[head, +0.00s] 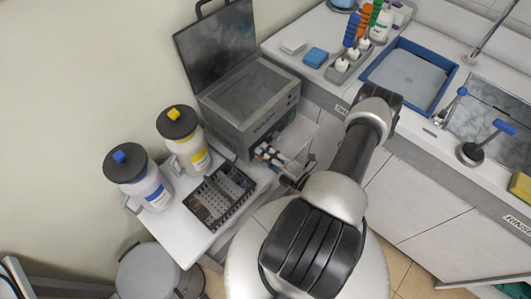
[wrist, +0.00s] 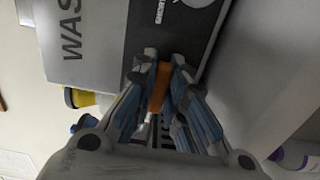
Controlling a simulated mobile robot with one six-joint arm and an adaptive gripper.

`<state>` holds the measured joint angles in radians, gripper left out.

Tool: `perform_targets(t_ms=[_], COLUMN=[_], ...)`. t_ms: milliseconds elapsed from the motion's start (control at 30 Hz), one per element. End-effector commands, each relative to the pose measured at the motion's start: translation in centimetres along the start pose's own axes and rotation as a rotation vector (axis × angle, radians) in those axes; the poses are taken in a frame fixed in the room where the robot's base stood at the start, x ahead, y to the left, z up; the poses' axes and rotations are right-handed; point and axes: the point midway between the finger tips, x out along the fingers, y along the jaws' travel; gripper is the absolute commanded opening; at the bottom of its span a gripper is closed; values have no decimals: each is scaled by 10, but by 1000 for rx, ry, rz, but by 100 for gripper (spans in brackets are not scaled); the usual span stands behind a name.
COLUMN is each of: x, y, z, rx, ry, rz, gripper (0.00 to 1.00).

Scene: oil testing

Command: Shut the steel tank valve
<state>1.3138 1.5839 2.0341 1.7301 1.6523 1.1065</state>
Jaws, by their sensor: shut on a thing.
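The steel tank (head: 231,133) is a grey box with its dark lid (head: 217,45) standing open at the back. The orange valve handle (wrist: 158,90) is at the tank's front, between my fingers. My gripper (wrist: 163,82) is shut on the handle, with a finger on either side of it. In the head view my gripper (head: 268,154) is low at the tank's front, and the handle cannot be made out there.
A black basket (head: 222,194) stands on the white side table just left of my gripper. Behind it are a yellow-labelled jug (head: 188,150) and a blue-capped jug (head: 150,190). To the right is a counter with a blue tray (head: 447,92) and a sink (head: 490,110).

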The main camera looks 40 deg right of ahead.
Motion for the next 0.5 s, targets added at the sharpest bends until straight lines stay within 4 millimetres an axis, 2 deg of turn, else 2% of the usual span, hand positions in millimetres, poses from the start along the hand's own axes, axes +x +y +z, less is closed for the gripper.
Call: perform_targets(t_ms=[433,467,500], x=[0,0,0], y=[0,0,0], z=[-1,-1,-1], rx=[13,13,12], ry=[1,1,1], rz=[-1,-1,-1], gripper=[0,13,16])
